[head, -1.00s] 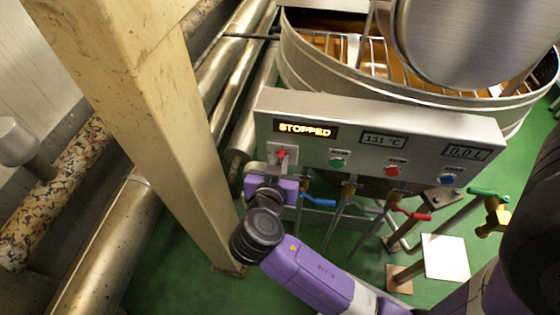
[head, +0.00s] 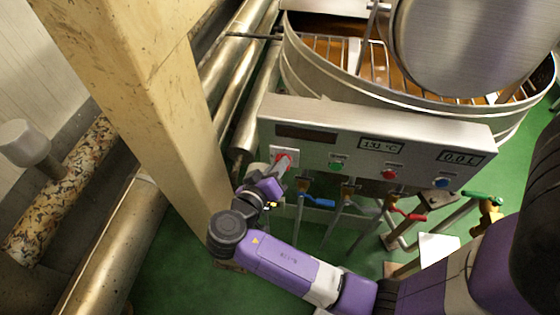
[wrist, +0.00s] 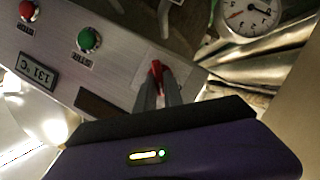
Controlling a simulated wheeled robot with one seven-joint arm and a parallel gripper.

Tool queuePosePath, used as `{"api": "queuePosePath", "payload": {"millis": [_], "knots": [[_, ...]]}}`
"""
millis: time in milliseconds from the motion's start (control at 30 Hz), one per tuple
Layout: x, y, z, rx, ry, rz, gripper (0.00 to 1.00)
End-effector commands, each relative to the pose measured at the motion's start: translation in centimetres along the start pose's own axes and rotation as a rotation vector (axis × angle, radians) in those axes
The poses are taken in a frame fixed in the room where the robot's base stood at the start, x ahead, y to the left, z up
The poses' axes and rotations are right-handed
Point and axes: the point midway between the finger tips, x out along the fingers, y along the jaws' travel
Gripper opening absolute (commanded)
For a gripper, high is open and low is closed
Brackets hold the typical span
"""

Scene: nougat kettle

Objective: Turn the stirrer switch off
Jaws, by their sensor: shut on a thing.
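The stirrer switch (head: 282,157) is a red handle on a pale plate at the left end of the grey control panel (head: 415,153). In the wrist view the red switch (wrist: 156,68) sits between the fingertips of my gripper (wrist: 157,80), which is shut on it. In the head view my gripper (head: 284,166) reaches up to the switch from below. The display (head: 305,132) above the switch is dark, with no text; the dark display also shows in the wrist view (wrist: 99,103). The fingers partly hide the switch.
A green button (head: 337,166), a red button (head: 389,174) and a blue button (head: 442,182) lie to the right. Blue-handled (head: 318,202) and red-handled (head: 410,215) valves hang below the panel. A cream post (head: 150,110) stands left; the kettle (head: 330,80) stands behind.

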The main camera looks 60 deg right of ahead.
Motion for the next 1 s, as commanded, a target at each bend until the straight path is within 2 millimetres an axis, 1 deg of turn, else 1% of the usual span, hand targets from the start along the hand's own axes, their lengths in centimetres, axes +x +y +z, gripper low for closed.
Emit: {"api": "queuePosePath", "payload": {"millis": [600,800,1000], "knots": [[-0.02,-0.65,0.09,-0.533,0.002,0.22,0.0],[0.0,-0.81,0.24,-0.669,0.002,0.276,0.0],[0.07,-0.9,0.32,-0.762,0.002,0.314,0.0]]}}
